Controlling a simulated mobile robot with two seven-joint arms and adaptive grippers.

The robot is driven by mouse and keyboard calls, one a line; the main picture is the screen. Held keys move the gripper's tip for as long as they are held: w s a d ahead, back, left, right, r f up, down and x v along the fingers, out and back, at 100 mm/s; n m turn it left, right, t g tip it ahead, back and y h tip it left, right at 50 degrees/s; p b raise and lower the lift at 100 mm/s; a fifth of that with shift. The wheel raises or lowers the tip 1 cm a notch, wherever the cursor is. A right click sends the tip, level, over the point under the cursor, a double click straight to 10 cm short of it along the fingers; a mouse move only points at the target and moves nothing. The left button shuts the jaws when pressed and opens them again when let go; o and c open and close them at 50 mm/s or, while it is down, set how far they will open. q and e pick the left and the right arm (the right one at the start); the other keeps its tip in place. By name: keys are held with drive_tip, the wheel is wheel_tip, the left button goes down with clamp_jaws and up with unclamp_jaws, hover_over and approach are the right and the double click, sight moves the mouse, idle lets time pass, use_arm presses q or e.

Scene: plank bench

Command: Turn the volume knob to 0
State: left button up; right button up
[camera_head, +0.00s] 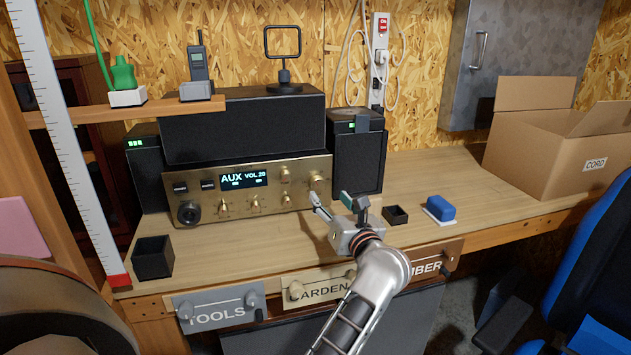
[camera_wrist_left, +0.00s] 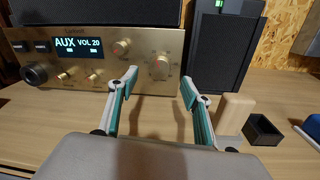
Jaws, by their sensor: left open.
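The brass-fronted amplifier (camera_head: 240,190) stands on the bench, and its display (camera_head: 244,179) reads AUX VOL 20. A large brass knob (camera_head: 317,181) is at the right end of its face; it also shows in the wrist view (camera_wrist_left: 160,67). Smaller brass knobs sit to its left, and a dark round knob or socket (camera_head: 189,213) is at the lower left. I cannot read which one is the volume knob. My left gripper (camera_head: 334,200) is open and empty in front of the panel's right end. In the wrist view its fingertips (camera_wrist_left: 159,77) frame the large knob, apparently short of it.
Speakers (camera_head: 356,160) flank the amplifier. A pale upright block (camera_wrist_left: 235,112) and a small dark box (camera_head: 396,215) stand right of the gripper. A blue object (camera_head: 440,208) lies farther right, near a cardboard box (camera_head: 550,145). A black open box (camera_head: 153,257) is at front left.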

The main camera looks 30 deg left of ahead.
sight(319, 186)
use_arm(q)
drive_tip(key=shift+w+a+f, duration=0.15)
drive_tip(key=shift+a+f, duration=0.05)
drive_tip(key=shift+f, duration=0.05)
drive_tip(key=x, duration=0.7)
drive_tip(key=shift+w+a+p, duration=0.15)
drive_tip(key=shift+w+p, duration=0.1)
drive_tip(key=shift+p, duration=0.05)
drive_tip(key=c, duration=1.1)
